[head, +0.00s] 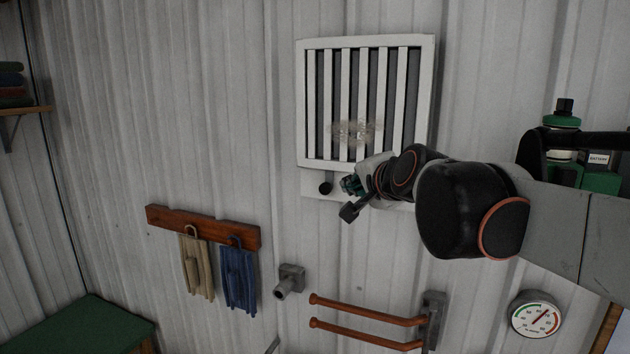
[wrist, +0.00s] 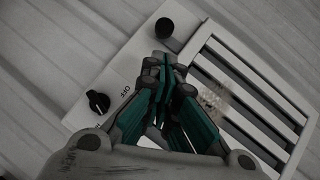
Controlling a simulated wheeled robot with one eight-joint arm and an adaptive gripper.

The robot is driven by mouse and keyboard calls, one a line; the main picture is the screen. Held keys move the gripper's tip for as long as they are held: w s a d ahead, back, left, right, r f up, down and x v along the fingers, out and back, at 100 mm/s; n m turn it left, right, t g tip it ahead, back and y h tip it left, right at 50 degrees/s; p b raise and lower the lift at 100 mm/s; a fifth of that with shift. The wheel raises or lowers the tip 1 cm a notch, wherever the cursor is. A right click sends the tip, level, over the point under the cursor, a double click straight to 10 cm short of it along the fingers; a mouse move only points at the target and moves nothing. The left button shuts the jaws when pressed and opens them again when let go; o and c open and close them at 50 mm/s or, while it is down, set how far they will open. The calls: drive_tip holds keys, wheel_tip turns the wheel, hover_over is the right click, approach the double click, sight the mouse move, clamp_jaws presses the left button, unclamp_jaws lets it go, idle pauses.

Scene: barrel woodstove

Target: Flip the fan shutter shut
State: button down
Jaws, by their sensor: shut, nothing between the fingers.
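The fan shutter (head: 403,100) is a white frame on the wall with several pale slats and dark gaps between them. It also shows in the wrist view (wrist: 248,95). A round black knob (head: 325,188) sits on the white panel just below the shutter's left end; the wrist view shows this knob (wrist: 164,27) too. My gripper (head: 349,186) is shut and empty, just right of the knob in the head view. In the wrist view its fingertips (wrist: 165,62) are just below the knob and look apart from it. My wrist hides part of the panel.
A black dial (wrist: 98,102) marked OFF is on the same panel. Below are a peg rack (head: 165,217) with tan and blue gloves, a grey wall fitting (head: 290,280), copper-coloured bars (head: 365,312) and a round gauge (head: 536,315). The wall left of the shutter is clear.

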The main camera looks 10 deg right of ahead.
sight(327, 188)
drive_tip(key=p+x, duration=0.1)
drive_tip(key=x, duration=0.6)
drive_tip(key=shift+w, duration=0.3)
